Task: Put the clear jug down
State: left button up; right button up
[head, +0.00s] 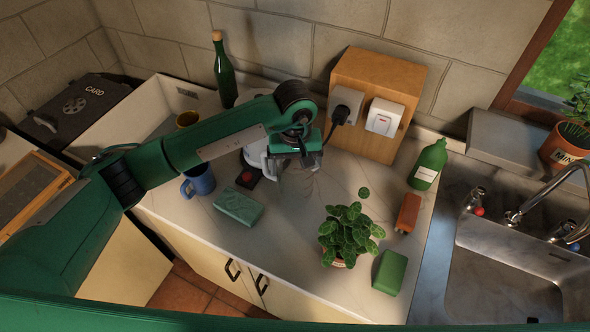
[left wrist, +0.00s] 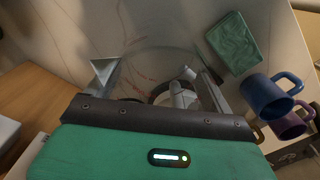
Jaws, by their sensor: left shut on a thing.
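My left gripper (head: 294,163) is over the middle of the pale counter (head: 265,230), shut on the clear jug (head: 300,184). The jug is see-through and faint, just below the fingers, so its outline is hard to read. In the left wrist view, the gripper's two fingers (left wrist: 158,82) reach toward the jug (left wrist: 150,58), whose round clear outline shows against the counter. I cannot tell whether its base touches the counter. My right gripper is not in view.
A white appliance (head: 257,152) is partly behind the gripper. A green block (head: 238,207) and blue mug (head: 199,180) stand left. Counter between block and plant is clear.

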pick_arm(q)
notch_tip(320, 180, down, 3)
jog(key=shift+p, duration=0.65)
jog(key=shift+f, duration=0.4)
jog(key=shift+f, duration=0.2)
jog(key=o, duration=0.9)
jog(key=shift+c, duration=0.2)
jog(key=shift+r, duration=0.15)
